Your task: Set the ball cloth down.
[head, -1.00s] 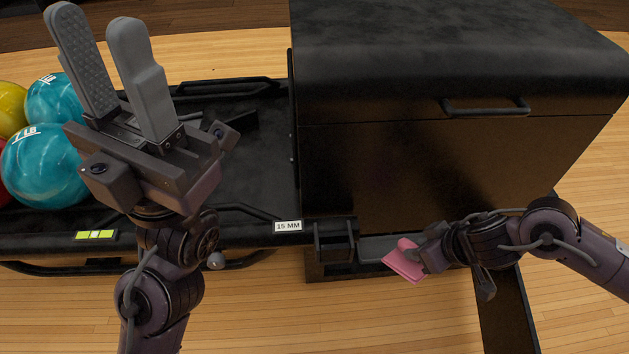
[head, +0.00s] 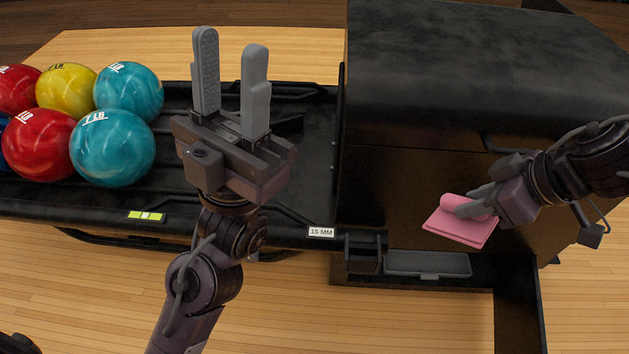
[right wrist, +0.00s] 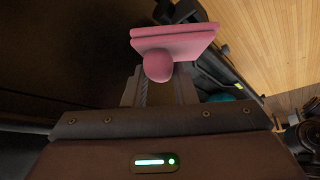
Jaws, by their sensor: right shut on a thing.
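The ball cloth is a pink folded cloth (head: 458,228) with a rounded bunched part on top. My right gripper (head: 474,203) is shut on that bunched part and holds the cloth up in front of the black ball return housing, above a small grey tray (head: 428,264). In the right wrist view the pink cloth (right wrist: 172,42) sits at the fingertips, its rounded part between the fingers. My left gripper (head: 231,85) points up over the black rack, its two grey fingers apart and nothing between them.
Red, yellow and teal bowling balls (head: 112,148) sit on the rack at the left. The black housing (head: 480,80) fills the right. A small black open holder (head: 363,254) is left of the tray, below the "15 MM" label (head: 321,232). The rack's middle (head: 310,150) is bare.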

